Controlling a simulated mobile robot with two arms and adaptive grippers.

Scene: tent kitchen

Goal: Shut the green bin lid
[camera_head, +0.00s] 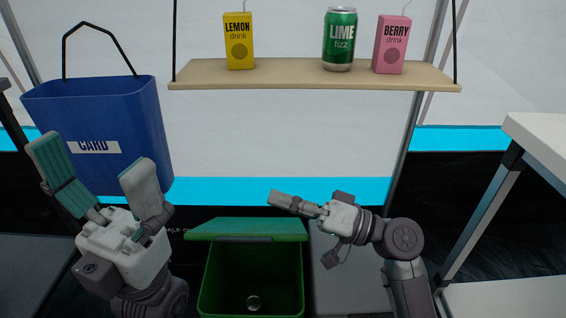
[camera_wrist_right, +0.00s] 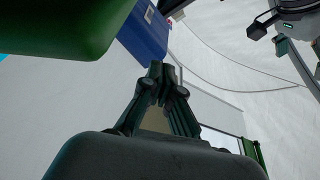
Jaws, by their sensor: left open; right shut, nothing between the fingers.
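My left gripper (camera_head: 95,165) is open and empty, left of the bin and in front of the blue bin. My right gripper (camera_head: 277,198) is shut and empty, pointing left, just above and right of the lid's right end. In the right wrist view the shut fingers (camera_wrist_right: 156,70) show, with a green surface (camera_wrist_right: 60,25) at upper left, probably the lid.
A blue bin (camera_head: 110,115) marked CARD, with a raised handle, hangs or stands at left. A hanging wooden shelf (camera_head: 290,75) holds a lemon carton (camera_head: 239,40), a lime can (camera_head: 339,40) and a berry carton (camera_head: 391,44). A white table (camera_head: 545,140) is at right.

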